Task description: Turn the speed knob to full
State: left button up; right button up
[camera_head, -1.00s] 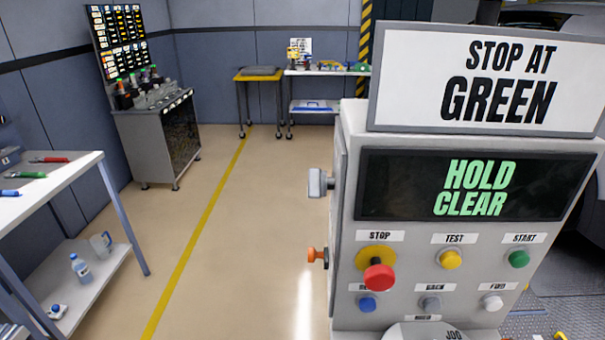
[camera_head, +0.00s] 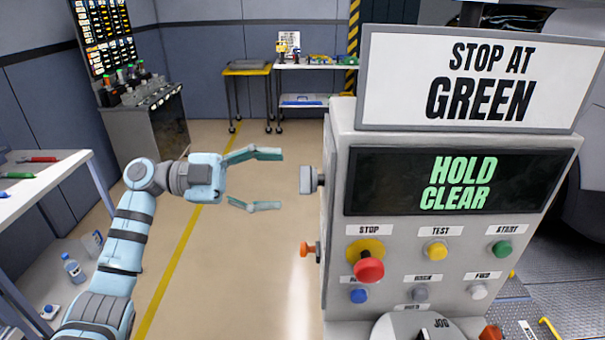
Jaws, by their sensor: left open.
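A grey knob (camera_head: 307,180) sticks out of the left side of the control cabinet (camera_head: 336,225). An orange knob (camera_head: 307,249) sticks out below it. No label shows on either one, so I cannot tell which is the speed knob. My left gripper (camera_head: 281,180) is open and empty, its two fingers spread one above the other. It points right, towards the grey knob, and appears just left of it with a gap between. My right gripper is not in view.
The cabinet front has a "HOLD CLEAR" screen (camera_head: 420,182), a red stop button (camera_head: 369,270) and several coloured buttons. A sign (camera_head: 475,85) reads "STOP AT GREEN". A white table (camera_head: 50,185) stands at the left. Floor left of the cabinet is clear.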

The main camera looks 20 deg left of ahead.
aim_at(303, 178)
pick_arm(q)
jog(key=x, duration=0.6)
jog(key=shift+s+d+r+p, duration=0.1)
jog(key=shift+p, duration=0.2)
jog(key=c, duration=1.2)
jog(key=shift+o, duration=0.2)
